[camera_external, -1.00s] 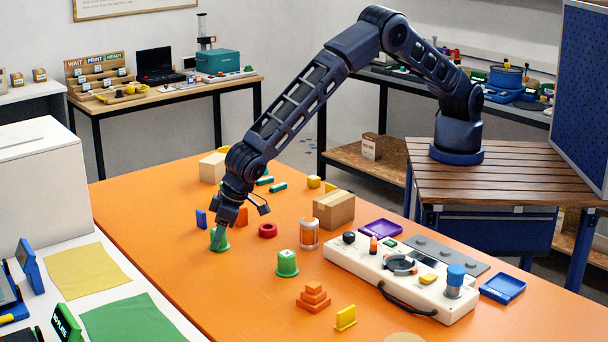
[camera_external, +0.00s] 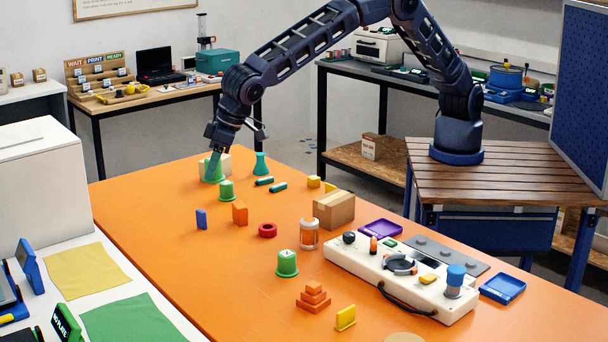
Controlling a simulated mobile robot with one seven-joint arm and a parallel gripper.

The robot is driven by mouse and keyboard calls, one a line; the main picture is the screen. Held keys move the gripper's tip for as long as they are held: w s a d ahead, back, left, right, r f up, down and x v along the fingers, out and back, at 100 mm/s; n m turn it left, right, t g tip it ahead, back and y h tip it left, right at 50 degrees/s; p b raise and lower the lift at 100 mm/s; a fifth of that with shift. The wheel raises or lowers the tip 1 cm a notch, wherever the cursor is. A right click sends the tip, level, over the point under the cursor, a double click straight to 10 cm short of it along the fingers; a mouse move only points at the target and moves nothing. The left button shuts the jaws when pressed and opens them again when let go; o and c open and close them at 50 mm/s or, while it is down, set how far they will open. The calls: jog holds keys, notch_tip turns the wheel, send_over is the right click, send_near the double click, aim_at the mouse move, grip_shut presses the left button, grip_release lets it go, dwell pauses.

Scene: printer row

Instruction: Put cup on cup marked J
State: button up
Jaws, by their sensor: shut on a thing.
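My gripper (camera_external: 214,160) is shut on a green cup (camera_external: 212,172) and holds it up near the far left of the orange table. A second green cup (camera_external: 227,191) stands upside down on the table, just below and right of the held cup in the picture. A third green cup (camera_external: 287,264) stands upside down nearer the front, with a pale mark on it. I cannot read a letter on any cup, so I cannot tell which is marked J.
A cardboard box (camera_external: 226,161) stands behind the held cup. A teal flask (camera_external: 261,165) and teal pieces (camera_external: 278,187) are to its right. Orange (camera_external: 240,213) and blue (camera_external: 201,219) blocks stand nearer. A white device (camera_external: 400,277) lies to the right. The table's left front is clear.

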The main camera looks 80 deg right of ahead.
jog(key=shift+w+d+r, duration=0.1)
jog(key=shift+d+r, duration=0.05)
jog(key=shift+r, duration=0.3)
jog(key=w+d+r+m, duration=0.1)
jog(key=w+d+r, duration=0.1)
jog(key=d, duration=0.5)
jog(key=w+d+r+m, duration=0.1)
jog(key=d, duration=0.5)
notch_tip(320, 180, up, 3)
jog(key=m+h, duration=0.2)
send_over(226, 183)
notch_tip(226, 183, down, 20)
jog(key=shift+d+f, duration=0.1)
jog(key=shift+d, duration=0.05)
jog(key=shift+f, duration=0.15)
jog(key=o, duration=1)
jog(key=shift+c, duration=0.2)
